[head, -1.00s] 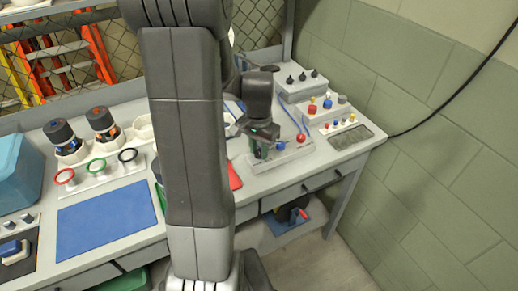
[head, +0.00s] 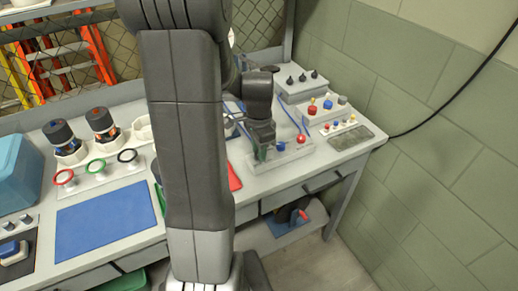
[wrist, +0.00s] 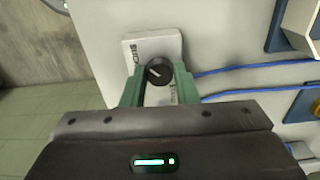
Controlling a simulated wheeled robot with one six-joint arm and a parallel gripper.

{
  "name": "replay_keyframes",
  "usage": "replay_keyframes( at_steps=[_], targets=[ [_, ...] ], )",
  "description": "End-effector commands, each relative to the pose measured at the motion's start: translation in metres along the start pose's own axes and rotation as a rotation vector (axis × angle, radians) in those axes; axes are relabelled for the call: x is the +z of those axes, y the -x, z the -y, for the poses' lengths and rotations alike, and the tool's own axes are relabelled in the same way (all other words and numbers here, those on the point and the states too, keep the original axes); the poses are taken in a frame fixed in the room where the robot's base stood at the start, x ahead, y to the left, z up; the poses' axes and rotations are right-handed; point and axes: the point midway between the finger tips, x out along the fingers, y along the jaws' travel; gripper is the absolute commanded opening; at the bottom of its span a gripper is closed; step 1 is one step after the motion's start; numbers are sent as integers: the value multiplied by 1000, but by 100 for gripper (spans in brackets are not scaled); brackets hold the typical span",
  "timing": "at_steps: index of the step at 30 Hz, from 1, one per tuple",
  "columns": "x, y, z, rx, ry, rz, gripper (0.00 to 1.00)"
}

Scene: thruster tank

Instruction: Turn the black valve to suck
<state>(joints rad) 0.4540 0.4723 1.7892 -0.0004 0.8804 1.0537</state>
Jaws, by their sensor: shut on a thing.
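The black valve (wrist: 158,71) is a round knob with a short white mark, on a pale plate (wrist: 158,44) in the wrist view. The mark slants toward the upper left.
A blue knob (head: 281,146) and a red knob (head: 301,139) stand close right of my gripper. Blue tubes (wrist: 255,68) run right from the valve. Boxes with small knobs (head: 327,104) stand behind.

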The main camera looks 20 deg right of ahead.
Motion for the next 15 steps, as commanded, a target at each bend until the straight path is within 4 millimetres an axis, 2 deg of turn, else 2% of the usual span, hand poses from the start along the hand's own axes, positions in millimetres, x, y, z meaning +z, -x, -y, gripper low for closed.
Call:
replay_keyframes(
  at_steps=[8, 9, 12, 15],
  targets=[
    [0, 1, 1, -3, -1, -2, 4],
    [0, 1, 1, -3, -1, -1, 31],
    [0, 1, 1, -2, -1, -1, 49],
    [0, 1, 0, -2, 0, -1, 49]
  ],
)
